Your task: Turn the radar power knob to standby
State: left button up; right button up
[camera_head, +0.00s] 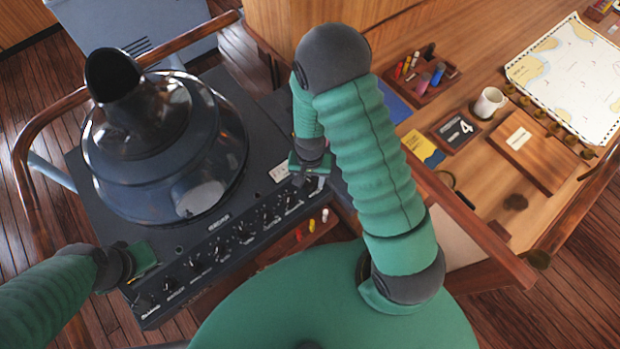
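The radar console (90,195) is a dark panel with a round glossy hood (165,150). A row of small black knobs (240,230) with white markings runs along its front edge. The labels are too small to read, so I cannot tell which knob is the power knob. My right gripper (306,178) points down at the right end of this row, over or at the last knob, which it partly hides. Whether its fingers touch or hold a knob is not clear. My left gripper (143,262) is low beside the panel's left end, near the leftmost knobs; its fingers are hard to make out.
A wooden rail (28,165) curves around the console. Red, yellow and white pegs (312,224) stand below the panel's right end.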

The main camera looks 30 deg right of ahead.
aim_at(310, 181)
notch_tip(310, 181, up, 17)
jog(key=b, duration=0.1)
jog(key=shift+b, duration=0.4)
jog(key=shift+w+f, duration=0.1)
jog(key=shift+f, duration=0.05)
